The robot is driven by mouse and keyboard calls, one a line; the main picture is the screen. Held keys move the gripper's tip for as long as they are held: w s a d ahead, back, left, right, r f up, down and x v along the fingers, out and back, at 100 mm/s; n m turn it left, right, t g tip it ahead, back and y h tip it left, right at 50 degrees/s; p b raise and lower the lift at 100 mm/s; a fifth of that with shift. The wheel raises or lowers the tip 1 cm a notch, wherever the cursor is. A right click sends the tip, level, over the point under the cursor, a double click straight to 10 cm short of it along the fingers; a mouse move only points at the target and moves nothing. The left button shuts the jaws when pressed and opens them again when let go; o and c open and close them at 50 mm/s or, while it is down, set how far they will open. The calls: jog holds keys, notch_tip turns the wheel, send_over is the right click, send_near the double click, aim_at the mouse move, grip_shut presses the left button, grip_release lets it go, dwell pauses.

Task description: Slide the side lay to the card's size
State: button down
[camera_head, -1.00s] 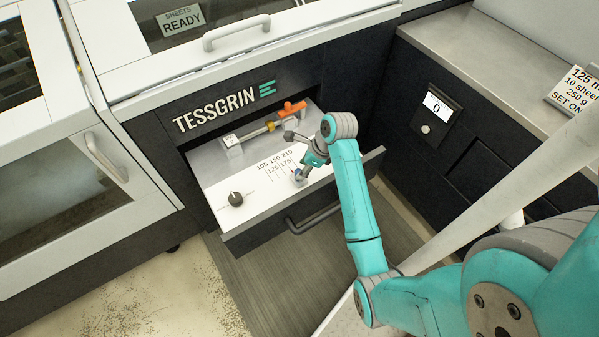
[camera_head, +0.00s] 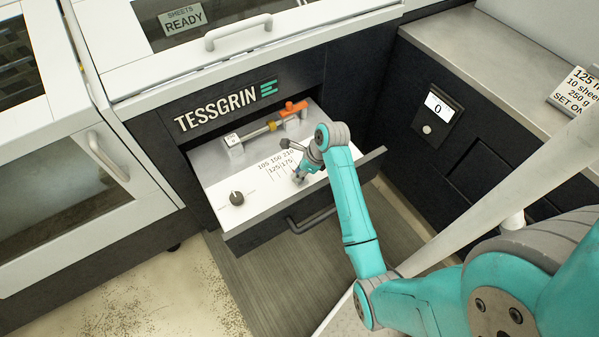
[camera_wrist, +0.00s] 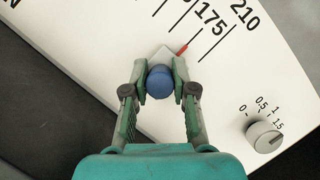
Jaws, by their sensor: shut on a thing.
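The side lay shows in the wrist view as a blue round knob (camera_wrist: 160,82) on a pale block with a red pointer (camera_wrist: 182,49). It sits on the white scale plate (camera_head: 255,200) in the open drawer. My gripper (camera_wrist: 160,92) is shut on the knob, one finger on each side; it also shows in the head view (camera_head: 299,178). The red pointer lies close to the scale lines near the 175 label (camera_wrist: 213,20); I cannot tell exactly which line it meets. The card (camera_head: 577,88) at the right reads 125, partly cut off.
A dark dial (camera_head: 236,198) stands on the plate's left part. An orange lever (camera_head: 293,108) and a rod lie at the drawer's back. The drawer handle (camera_head: 312,220) faces front. A counter panel (camera_head: 437,108) showing 0 is on the right cabinet.

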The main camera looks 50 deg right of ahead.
aim_at(281, 186)
jog(key=shift+w+a, duration=0.25)
jog(key=shift+a, duration=0.55)
jog(key=shift+w+a, duration=0.2)
jog(key=shift+a, duration=0.65)
jog(key=shift+w+a, duration=0.25)
jog(key=shift+a, duration=0.55)
jog(key=c, duration=0.9)
grip_release()
jog(key=shift+c, duration=0.2)
jog(key=shift+r, duration=0.1)
jog(key=v, duration=1.1)
jog(key=shift+s+r, duration=0.2)
jog(key=shift+r, duration=0.15)
jog(key=shift+s, duration=0.1)
